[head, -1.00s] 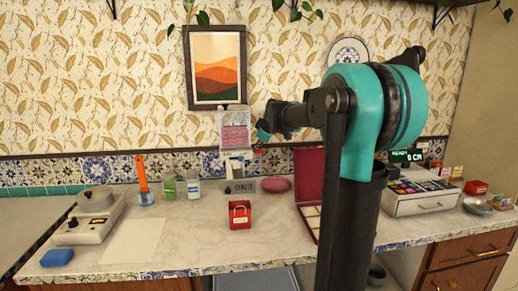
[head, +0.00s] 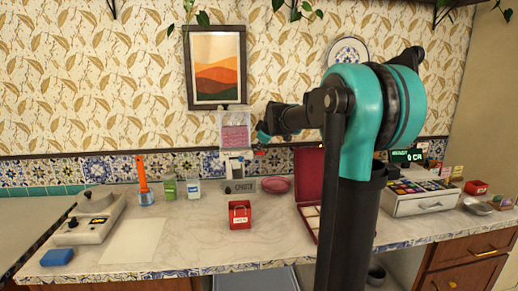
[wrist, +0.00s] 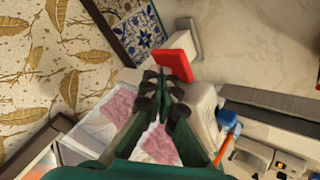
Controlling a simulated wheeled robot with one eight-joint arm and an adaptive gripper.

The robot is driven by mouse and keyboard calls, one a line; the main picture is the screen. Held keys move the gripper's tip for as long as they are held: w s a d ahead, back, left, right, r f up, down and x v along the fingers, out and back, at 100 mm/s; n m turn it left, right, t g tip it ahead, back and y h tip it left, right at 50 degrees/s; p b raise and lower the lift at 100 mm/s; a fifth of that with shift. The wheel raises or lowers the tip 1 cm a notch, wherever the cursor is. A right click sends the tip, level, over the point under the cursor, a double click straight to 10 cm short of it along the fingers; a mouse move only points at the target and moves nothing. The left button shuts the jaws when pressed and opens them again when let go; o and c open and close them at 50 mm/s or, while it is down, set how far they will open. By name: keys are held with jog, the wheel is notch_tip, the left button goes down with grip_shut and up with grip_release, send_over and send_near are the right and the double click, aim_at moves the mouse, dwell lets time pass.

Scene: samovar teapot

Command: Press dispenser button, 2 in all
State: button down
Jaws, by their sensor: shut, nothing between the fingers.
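The dispenser is a clear-sided container with pink contents (head: 235,138) on a white body below the framed picture. It also shows in the wrist view (wrist: 98,118), partly hidden by my gripper. A red button-like piece (head: 259,153) sticks out on its right in the head view. In the wrist view the red piece (wrist: 174,65) is a flat block just beyond my fingertips. My gripper (head: 262,140) is shut and empty, close above the red piece. Its dark fingers (wrist: 161,85) lie together in the wrist view. I cannot tell whether they touch it.
Below the dispenser stand a grey labelled block (head: 239,187) and a red box (head: 240,214). A pink dish (head: 276,185) and an open dark red case (head: 309,176) are to the right. The front middle of the marble counter is mostly clear.

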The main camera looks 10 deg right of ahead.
aim_at(260, 152)
jog(key=shift+r, duration=1.65)
jog(key=shift+r, duration=0.1)
jog(key=shift+r, duration=2.4)
jog(key=shift+s, duration=0.1)
